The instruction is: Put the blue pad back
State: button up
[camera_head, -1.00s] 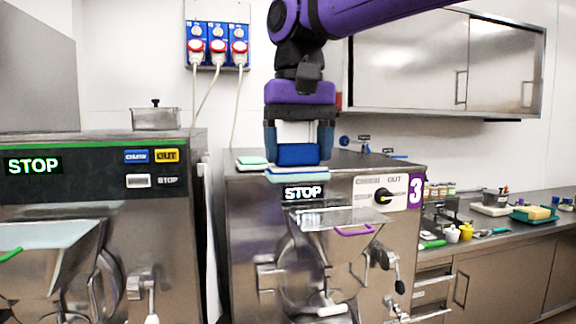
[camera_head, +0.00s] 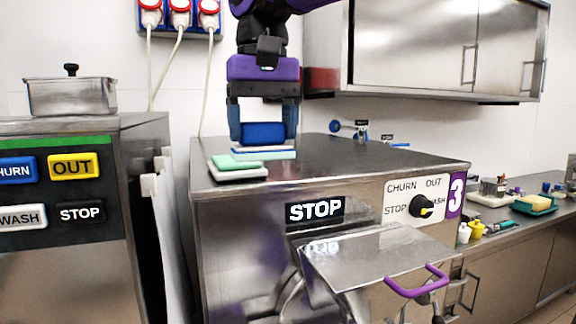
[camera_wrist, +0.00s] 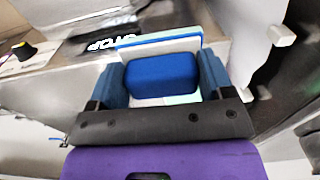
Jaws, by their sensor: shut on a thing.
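My gripper (camera_head: 264,138) points down over the left part of the top of the freezer marked 3 (camera_head: 345,158). It is shut on the blue block of the blue pad (camera_head: 264,131). A second mint and white pad (camera_head: 238,170) lies on the freezer's front left corner, close to the held one. Whether the held pad touches the top is unclear.
Freezer 3's top is clear to the right. Its hopper lid (camera_head: 375,258) with a purple handle juts out in front. A second freezer (camera_head: 60,190) with a lidded steel pan (camera_head: 70,96) stands left. A wall cabinet (camera_head: 430,45) hangs behind right. A side counter holds small items.

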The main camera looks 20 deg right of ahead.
jog(key=shift+w, duration=0.25)
jog(key=w+d, duration=0.3)
jog(key=w, duration=0.1)
jog(key=w+d+f, duration=0.1)
jog(key=w+d, duration=0.6)
jog(key=w, duration=0.1)
jog(key=shift+d+f, duration=0.25)
jog(key=shift+f, duration=1.75)
jog(key=o, duration=0.6)
jog(key=shift+f, duration=0.15)
jog(key=o, duration=0.4)
jog(key=shift+o, duration=0.2)
notch_tip(320, 180, up, 12)
